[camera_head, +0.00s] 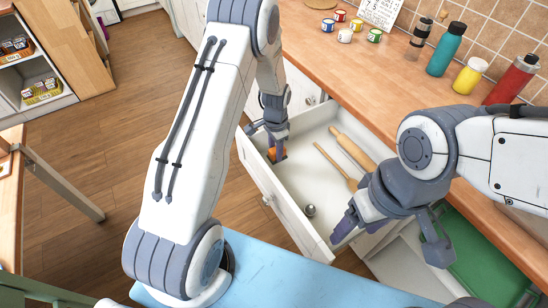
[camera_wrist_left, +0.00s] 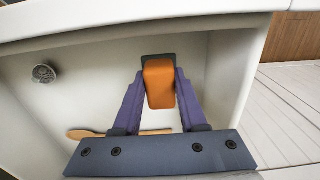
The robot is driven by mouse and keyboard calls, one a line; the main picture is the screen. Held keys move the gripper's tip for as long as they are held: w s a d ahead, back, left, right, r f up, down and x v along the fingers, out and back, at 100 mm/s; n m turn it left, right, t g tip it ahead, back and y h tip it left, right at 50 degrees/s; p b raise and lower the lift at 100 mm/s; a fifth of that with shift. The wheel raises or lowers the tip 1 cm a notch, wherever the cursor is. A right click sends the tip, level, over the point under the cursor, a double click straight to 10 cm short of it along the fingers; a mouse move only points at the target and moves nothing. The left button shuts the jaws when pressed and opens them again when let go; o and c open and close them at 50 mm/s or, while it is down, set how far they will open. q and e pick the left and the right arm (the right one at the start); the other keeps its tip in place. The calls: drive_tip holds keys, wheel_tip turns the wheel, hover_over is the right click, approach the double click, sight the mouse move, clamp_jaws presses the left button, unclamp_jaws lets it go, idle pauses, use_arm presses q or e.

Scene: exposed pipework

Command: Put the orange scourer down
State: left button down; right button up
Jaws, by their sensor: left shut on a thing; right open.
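The orange scourer (camera_wrist_left: 159,85) has a dark pad at its far side. My left gripper (camera_wrist_left: 158,82) is shut on it, one finger on each side. In the head view my left gripper (camera_head: 277,150) reaches down into the far left end of the open white drawer (camera_head: 262,178), and a bit of the orange scourer (camera_head: 271,153) shows there. I cannot tell whether the scourer touches the drawer floor. My right gripper (camera_head: 392,238) is open and empty, over the near end of the drawer and the cabinet front.
The drawer holds a rolling pin (camera_head: 352,150), a wooden spoon (camera_head: 334,166) and a small metal item (camera_head: 310,210); its middle floor is bare. The wooden counter (camera_head: 375,95) carries bottles and small jars. A blue surface (camera_head: 265,278) lies in front, a green board (camera_head: 475,262) at right.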

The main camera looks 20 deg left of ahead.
sight(273, 159)
use_arm(q)
drive_tip(key=shift+s+a+f, duration=0.15)
drive_tip(key=shift+a+f, duration=0.2)
drive_tip(key=shift+f, duration=0.2)
drive_tip(key=shift+f+p, duration=0.35)
drive_tip(key=shift+f, duration=1.35)
drive_tip(key=shift+f, duration=0.1)
drive_tip(key=shift+c, duration=2.2)
unclamp_jaws()
